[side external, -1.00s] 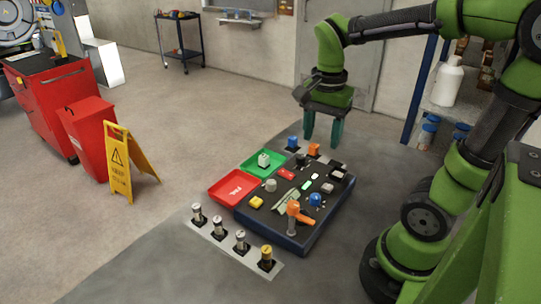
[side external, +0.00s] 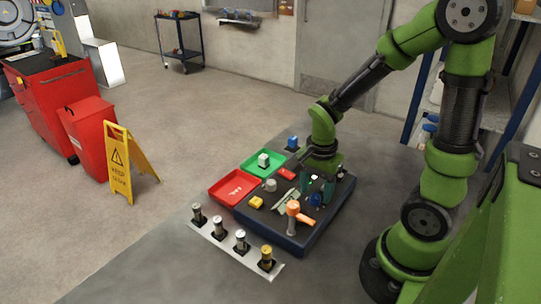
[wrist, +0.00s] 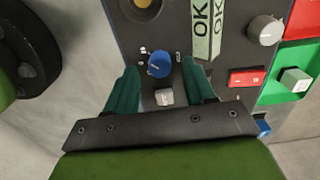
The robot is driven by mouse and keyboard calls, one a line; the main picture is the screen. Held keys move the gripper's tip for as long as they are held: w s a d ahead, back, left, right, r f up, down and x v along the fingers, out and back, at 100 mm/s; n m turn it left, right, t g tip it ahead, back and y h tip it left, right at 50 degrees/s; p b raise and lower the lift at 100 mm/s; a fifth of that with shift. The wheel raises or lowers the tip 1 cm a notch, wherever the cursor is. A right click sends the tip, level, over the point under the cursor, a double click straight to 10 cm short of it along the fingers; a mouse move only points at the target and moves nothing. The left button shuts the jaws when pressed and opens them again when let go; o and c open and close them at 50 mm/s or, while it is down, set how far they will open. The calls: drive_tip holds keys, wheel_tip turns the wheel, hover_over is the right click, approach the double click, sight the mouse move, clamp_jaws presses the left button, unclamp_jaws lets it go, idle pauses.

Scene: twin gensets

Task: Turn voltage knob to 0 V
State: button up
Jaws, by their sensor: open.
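A blue round knob (wrist: 159,64) with a small pointer mark stands on the dark panel (wrist: 223,120), between my two fingers in the wrist view. It is partly visible in the side view (side external: 315,199), just below the fingers. My gripper (side external: 318,190) is over the right part of the panel, pointing down. In the wrist view my gripper (wrist: 158,70) is open, with a gap between each finger and the knob. Whether the fingertips are down at knob height is unclear. Small white scale marks sit around the knob; they are too small to read.
A white block-like control (wrist: 165,97) is close to the knob. A grey knob (wrist: 265,30), a red switch (wrist: 246,78) and an OK strip (wrist: 207,25) are also on the panel. An orange handle (side external: 295,212) rises near my gripper. Red (side external: 218,193) and green (side external: 249,165) trays lie left.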

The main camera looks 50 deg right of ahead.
drive_tip(key=shift+f, duration=0.65)
clamp_jaws()
drive_tip(key=shift+n, duration=0.4)
drive_tip(key=n, duration=0.3)
drive_tip(key=shift+n, duration=2.5)
